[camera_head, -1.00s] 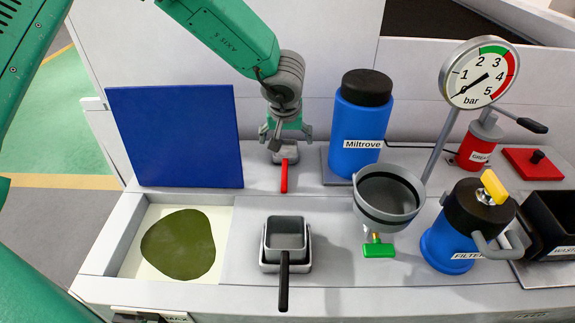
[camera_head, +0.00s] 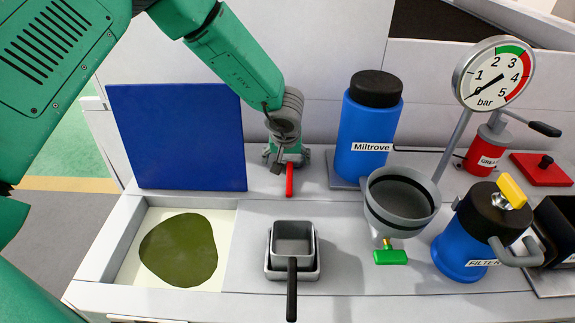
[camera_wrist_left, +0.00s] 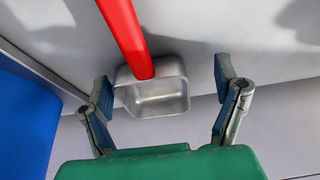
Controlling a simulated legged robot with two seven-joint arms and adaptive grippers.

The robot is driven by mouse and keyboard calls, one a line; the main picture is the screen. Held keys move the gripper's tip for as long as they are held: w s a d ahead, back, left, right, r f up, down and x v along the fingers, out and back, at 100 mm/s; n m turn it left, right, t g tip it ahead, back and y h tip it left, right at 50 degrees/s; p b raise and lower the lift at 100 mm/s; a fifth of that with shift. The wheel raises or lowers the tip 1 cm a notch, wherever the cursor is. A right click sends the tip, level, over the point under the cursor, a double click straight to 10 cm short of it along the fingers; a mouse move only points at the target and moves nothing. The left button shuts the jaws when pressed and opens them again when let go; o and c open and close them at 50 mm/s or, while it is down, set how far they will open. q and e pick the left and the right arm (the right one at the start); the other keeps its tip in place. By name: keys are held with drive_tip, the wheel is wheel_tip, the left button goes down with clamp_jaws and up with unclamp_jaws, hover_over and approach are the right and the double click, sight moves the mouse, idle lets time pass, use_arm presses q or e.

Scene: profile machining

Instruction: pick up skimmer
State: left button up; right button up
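A red-handled metal scoop, which I take to be the skimmer, stands at the back of the bench; its red handle (camera_head: 289,181) points toward me. My left gripper (camera_head: 285,159) is over its pan and mostly hides it in the head view. In the left wrist view the grey pan (camera_wrist_left: 152,98) sits between the fingers of the open left gripper (camera_wrist_left: 164,88), with a gap on each side, wider on the right. The red handle (camera_wrist_left: 125,38) runs up from the pan. My right gripper is in neither view.
A blue panel (camera_head: 178,135) stands left of the gripper. A blue Miltrove bottle (camera_head: 368,130) stands to the right. In front are a black-handled square pan (camera_head: 292,240), a grey funnel cup (camera_head: 400,205) with a green valve, and a recess with a green patch (camera_head: 178,250).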

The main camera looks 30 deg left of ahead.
use_arm(q)
drive_tip(key=c, duration=0.7)
drive_tip(key=shift+d, duration=0.25)
drive_tip(key=c, duration=0.3)
drive_tip(key=shift+d+r, duration=0.25)
drive_tip(key=shift+d, duration=0.5)
drive_tip(key=shift+c, duration=0.2)
drive_tip(key=shift+r, duration=0.25)
drive_tip(key=r, duration=0.2)
drive_tip(key=a+r+p, duration=0.1)
drive_tip(key=r, duration=0.1)
drive_tip(key=r+p, duration=0.1)
drive_tip(key=shift+a+r, duration=0.25)
drive_tip(key=shift+r, duration=0.15)
drive_tip(key=shift+d+r+p, duration=0.2)
drive_tip(key=shift+r+p, duration=0.45)
drive_tip(key=shift+r, duration=0.25)
drive_tip(key=shift+d+r+p, duration=0.15)
drive_tip(key=shift+r+p, duration=0.45)
drive_tip(key=shift+r, duration=0.35)
drive_tip(key=shift+d+r+p, duration=0.2)
drive_tip(key=shift+r+p, duration=0.45)
drive_tip(key=shift+r, duration=0.25)
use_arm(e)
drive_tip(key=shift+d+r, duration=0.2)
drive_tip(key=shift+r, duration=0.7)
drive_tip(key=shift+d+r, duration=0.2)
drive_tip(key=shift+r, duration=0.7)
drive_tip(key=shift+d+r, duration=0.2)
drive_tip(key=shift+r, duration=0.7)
